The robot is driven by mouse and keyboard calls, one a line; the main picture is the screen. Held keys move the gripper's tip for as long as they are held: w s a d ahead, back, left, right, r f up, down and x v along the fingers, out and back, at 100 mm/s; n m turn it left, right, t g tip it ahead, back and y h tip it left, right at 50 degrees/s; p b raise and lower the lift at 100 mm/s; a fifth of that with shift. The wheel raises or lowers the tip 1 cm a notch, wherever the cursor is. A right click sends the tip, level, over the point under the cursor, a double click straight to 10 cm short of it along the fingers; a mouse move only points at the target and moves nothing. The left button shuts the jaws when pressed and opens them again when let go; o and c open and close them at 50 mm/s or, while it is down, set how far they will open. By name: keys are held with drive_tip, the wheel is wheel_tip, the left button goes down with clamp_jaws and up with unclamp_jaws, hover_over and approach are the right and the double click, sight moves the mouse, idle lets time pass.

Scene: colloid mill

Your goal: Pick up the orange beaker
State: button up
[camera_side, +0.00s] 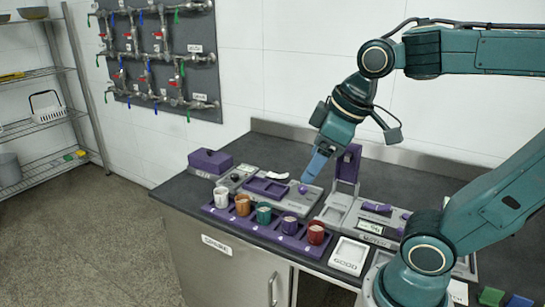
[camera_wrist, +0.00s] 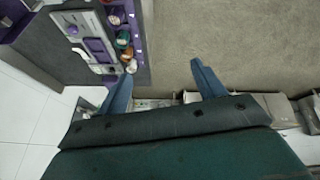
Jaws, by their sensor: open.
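The orange beaker (camera_side: 242,204) stands upright in a purple rack (camera_side: 262,229) near the counter's front edge, second from the left. A white beaker (camera_side: 221,197) is on its left and a teal beaker (camera_side: 264,213) on its right. My gripper (camera_side: 313,172) is above the counter, behind and to the right of the orange beaker, clearly apart from it. In the wrist view, the two blue fingers of my gripper (camera_wrist: 162,70) are spread wide with nothing between them. The beakers are small at the upper left there.
A purple beaker (camera_side: 289,222) and a red beaker (camera_side: 316,232) fill the rack's right side. Grey devices stand behind it, one with an upright purple part (camera_side: 347,165). A white tray (camera_side: 349,255) lies right of the rack. The floor (camera_side: 105,230) left of the counter is clear.

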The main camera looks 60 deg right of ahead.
drive_tip(key=w+d+n+g, duration=0.1)
drive_tip(key=w+d+n, duration=0.3)
drive_tip(key=w, duration=0.5)
drive_tip(key=n+g, duration=0.4)
drive_tip(key=n, duration=1.1)
hover_over(243, 205)
drive_tip(key=w+d, duration=0.1)
drive_tip(key=d, duration=0.1)
wheel_tip(243, 205, down, 17)
drive_tip(key=shift+w+f, duration=0.15)
drive_tip(key=shift+w, duration=0.1)
drive_tip(key=shift+s+f, duration=0.1)
drive_tip(key=shift+f, duration=4.2)
drive_tip(key=shift+f, duration=0.1)
drive_tip(key=shift+f, duration=2.5)
